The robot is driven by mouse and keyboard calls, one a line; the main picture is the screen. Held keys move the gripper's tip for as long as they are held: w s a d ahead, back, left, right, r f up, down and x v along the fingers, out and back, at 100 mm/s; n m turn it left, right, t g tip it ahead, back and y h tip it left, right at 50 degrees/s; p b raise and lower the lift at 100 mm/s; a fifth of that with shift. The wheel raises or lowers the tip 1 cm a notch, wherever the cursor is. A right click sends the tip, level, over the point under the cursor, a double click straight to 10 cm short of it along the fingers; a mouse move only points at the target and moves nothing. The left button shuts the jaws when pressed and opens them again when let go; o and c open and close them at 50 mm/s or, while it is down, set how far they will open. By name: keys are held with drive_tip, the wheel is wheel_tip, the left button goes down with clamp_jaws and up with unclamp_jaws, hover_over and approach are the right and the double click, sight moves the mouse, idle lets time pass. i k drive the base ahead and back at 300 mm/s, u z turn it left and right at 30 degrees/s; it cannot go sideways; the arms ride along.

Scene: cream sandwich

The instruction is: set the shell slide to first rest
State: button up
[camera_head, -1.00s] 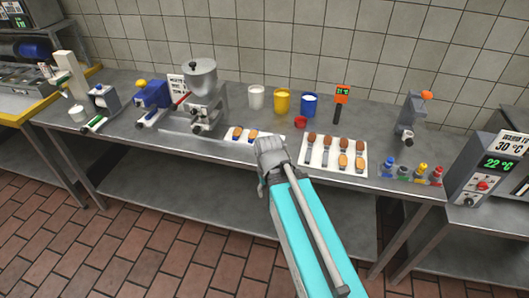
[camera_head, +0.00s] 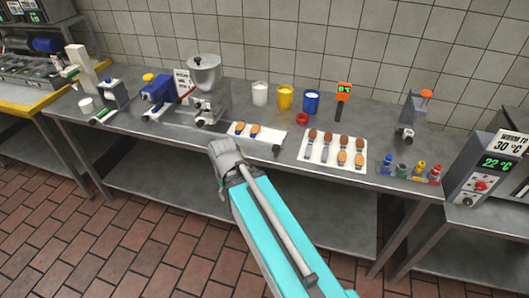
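A pale slide (camera_head: 268,138) sticks out to the right from the foot of a grey hopper machine (camera_head: 208,97). Two orange-brown shells (camera_head: 246,129) lie on it. A small dark knob (camera_head: 276,148) sits at its front right end. My gripper (camera_head: 224,149) is in front of the table's front edge, left of the knob and below the machine in the picture. It seems apart from the slide. I see it from behind, so its fingertips and whether it is open or shut are hidden.
A white tray (camera_head: 322,152) with several brown and orange pieces lies right of the slide. White, yellow and blue cups (camera_head: 285,97) stand behind. A red cup (camera_head: 302,118) and a thermometer (camera_head: 343,100) are near. Small coloured bottles (camera_head: 401,169) stand at the right.

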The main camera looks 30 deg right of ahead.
sight(277, 137)
drive_tip(key=u, duration=0.4)
drive_tip(key=k, duration=1.45)
drive_tip(key=z, duration=0.7)
drive_tip(key=i, duration=1)
